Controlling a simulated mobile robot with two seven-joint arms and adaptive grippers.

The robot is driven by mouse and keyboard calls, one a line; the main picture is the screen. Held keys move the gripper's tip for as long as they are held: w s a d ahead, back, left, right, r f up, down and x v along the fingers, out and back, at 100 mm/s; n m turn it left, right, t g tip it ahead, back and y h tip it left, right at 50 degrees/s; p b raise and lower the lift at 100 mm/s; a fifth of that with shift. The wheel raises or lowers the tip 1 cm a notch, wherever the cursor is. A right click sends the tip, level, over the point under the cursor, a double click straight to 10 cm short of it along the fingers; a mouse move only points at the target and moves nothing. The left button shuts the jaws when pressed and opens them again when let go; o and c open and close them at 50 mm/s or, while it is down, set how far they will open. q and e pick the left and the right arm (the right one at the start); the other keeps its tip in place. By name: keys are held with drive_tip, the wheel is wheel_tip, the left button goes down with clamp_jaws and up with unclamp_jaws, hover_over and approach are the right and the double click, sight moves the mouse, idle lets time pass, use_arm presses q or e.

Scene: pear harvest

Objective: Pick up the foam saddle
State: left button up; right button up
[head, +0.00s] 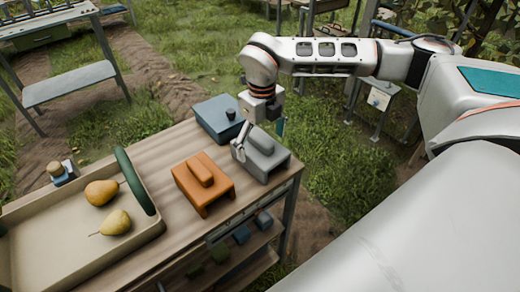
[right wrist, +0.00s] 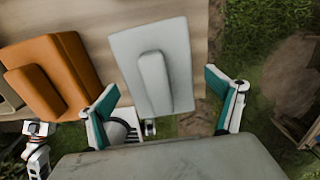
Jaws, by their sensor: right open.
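Two saddle-shaped blocks, each with a raised grip bar on top, sit on the wooden table. One is grey (head: 268,163) near the table's right end; the other is orange (head: 204,184), to its left. I cannot tell by material which is the foam one. My right gripper (head: 239,150) is open and empty, above the left side of the grey saddle in the head view. In the right wrist view the grey saddle (right wrist: 178,62) lies ahead between the spread teal-lined fingers (right wrist: 166,100), and the orange saddle (right wrist: 50,75) lies left. My left gripper is not seen.
Grass lies beyond the table's right end.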

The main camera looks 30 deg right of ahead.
sight(260, 153)
drive_tip(key=f, duration=0.4)
drive_tip(key=shift+w+a, duration=0.1)
drive_tip(key=shift+w, duration=0.1)
drive_tip(key=c, duration=1.2)
